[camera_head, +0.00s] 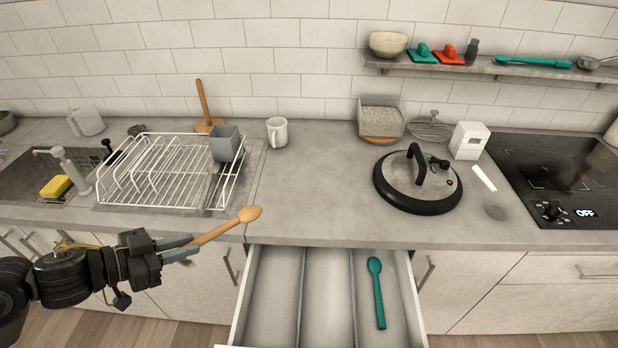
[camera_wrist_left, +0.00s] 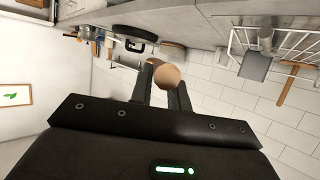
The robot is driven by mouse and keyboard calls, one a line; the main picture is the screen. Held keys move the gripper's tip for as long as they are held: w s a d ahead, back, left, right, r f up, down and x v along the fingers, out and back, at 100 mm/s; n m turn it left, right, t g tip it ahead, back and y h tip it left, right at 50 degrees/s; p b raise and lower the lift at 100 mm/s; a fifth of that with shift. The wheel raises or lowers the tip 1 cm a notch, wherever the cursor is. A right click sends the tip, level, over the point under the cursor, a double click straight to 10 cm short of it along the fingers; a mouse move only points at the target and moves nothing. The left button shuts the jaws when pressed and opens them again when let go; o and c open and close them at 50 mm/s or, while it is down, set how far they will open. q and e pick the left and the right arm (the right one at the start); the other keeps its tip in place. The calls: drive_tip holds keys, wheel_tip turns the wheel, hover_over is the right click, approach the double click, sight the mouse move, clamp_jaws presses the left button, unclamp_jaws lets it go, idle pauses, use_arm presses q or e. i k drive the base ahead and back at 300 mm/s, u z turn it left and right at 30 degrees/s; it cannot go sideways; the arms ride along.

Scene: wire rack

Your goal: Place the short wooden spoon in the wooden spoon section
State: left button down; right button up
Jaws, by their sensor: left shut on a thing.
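My left gripper (camera_head: 180,248) is shut on a wooden spoon (camera_head: 230,226). The spoon points up to the right, its bowl in front of the counter edge, left of and above the open drawer (camera_head: 237,318). In the left wrist view the spoon's round end (camera_wrist_left: 168,77) shows between the fingers (camera_wrist_left: 163,95). The drawer has three long sections. The left and middle ones look empty. The right one holds a teal spoon (camera_head: 377,292). No label shows which section is for wooden spoons. My right gripper is not in view.
A white wire rack (camera_head: 150,185) with a grey cup (camera_head: 225,145) stands on the counter left of the drawer. A black-rimmed lid (camera_head: 418,183) lies on the right. The counter between them is mostly clear.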

sight(277, 286)
drive_tip(key=k, duration=0.45)
drive_tip(key=z, duration=1.45)
drive_tip(key=i, duration=0.9)
drive_tip(key=u, duration=1.1)
